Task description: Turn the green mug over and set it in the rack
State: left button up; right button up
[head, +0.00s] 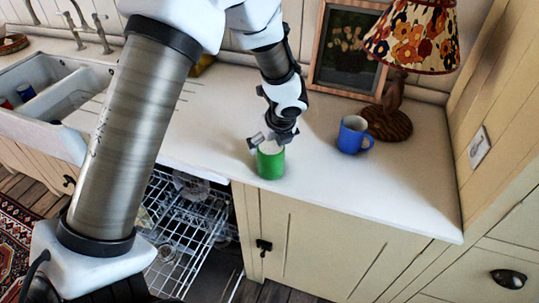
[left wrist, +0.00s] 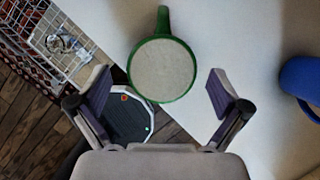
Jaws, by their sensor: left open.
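The green mug (head: 271,164) stands on the white counter near its front edge. In the left wrist view the mug (left wrist: 161,70) shows from above as a pale round face inside a green rim, with its handle pointing to the top of the picture. My left gripper (head: 270,138) is open just above the mug. In the wrist view its two fingers lie to either side of the mug, with gaps, and do not appear to touch it. The white wire rack (head: 190,232) is pulled out below the counter, left of the mug; part is hidden by my arm.
A blue mug (head: 351,137) stands upright to the right, beside a lamp with a wooden base (head: 388,124). A framed picture (head: 343,55) leans at the back. A sink (head: 62,88) holding mugs is at the left.

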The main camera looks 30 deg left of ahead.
aim_at(271, 146)
pick_arm(q)
jog(key=x, duration=0.3)
jog(key=shift+w+f, duration=0.2)
jog(key=shift+w, duration=0.15)
jog(key=shift+s+r, duration=0.2)
jog(key=shift+s, duration=0.05)
jog(key=shift+c, duration=1.3)
jog(key=c, duration=1.2)
jog(key=shift+d+r, duration=0.1)
jog(key=shift+c, duration=0.2)
